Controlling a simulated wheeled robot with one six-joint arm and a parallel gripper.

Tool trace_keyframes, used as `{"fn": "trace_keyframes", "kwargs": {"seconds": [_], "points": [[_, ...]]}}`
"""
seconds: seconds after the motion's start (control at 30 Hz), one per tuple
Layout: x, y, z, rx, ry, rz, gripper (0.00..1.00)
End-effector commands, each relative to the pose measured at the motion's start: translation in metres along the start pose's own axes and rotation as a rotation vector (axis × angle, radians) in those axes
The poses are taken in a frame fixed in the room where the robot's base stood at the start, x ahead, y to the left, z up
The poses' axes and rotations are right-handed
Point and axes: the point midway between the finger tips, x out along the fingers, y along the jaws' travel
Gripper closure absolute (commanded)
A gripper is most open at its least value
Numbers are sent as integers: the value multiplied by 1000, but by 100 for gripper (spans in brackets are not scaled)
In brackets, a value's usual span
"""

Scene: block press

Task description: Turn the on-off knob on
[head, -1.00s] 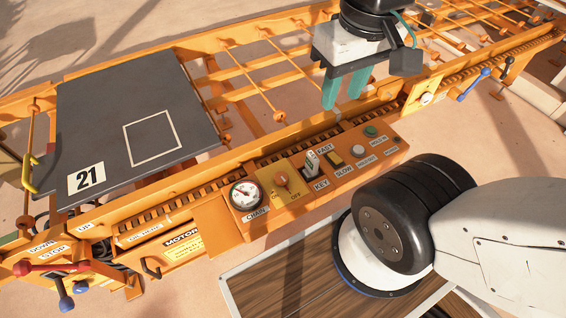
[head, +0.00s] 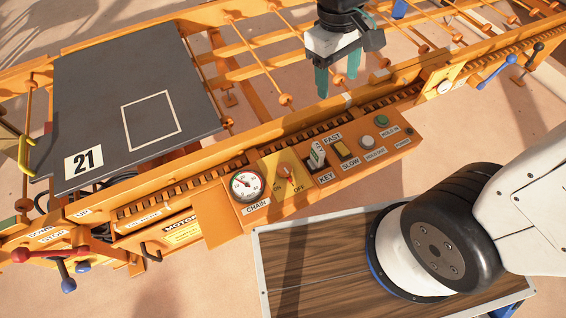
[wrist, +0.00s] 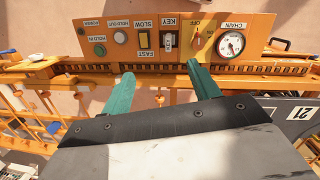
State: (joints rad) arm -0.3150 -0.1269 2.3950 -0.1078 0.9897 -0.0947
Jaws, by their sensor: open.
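The on-off knob (head: 286,171) sits on a yellow plate on the orange control panel, between the chain gauge and the key switch. It has a red part, and its plate is marked ON and OFF; I cannot tell its exact setting. In the wrist view the knob (wrist: 197,40) shows near the top, right of centre. My gripper (head: 338,84) is open and empty, its two green fingers pointing down over the orange frame behind the panel, apart from the knob. In the wrist view the fingers of my gripper (wrist: 160,71) are spread, with the panel beyond them.
The chain gauge (head: 247,185) is left of the knob; the key switch (head: 317,155) and the slow-fast switch (head: 339,149) are right of it. A green button (head: 381,121) is farther right. A dark plate marked 21 (head: 85,110) lies left. Orange rods run behind.

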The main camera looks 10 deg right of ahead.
Motion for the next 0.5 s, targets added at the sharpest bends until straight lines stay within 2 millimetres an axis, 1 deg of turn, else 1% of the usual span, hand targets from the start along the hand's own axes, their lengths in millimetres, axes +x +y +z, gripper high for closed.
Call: {"fn": "trace_keyframes", "kwargs": {"seconds": [0.03, 0.1, 0.17, 0.2, 0.27, 0.3, 0.4, 0.5], "points": [[17, -10, -16, -58, -33, 7, 39], [39, -24, -35, -133, -63, 19, 39], [60, -38, -50, -198, -89, 28, 39], [74, -47, -59, -243, -107, 36, 39], [97, -62, -71, -306, -133, 45, 39], [112, -71, -78, -347, -147, 51, 39], [148, -93, -89, -440, -184, 65, 39], [177, -111, -94, -509, -211, 74, 39]]}}
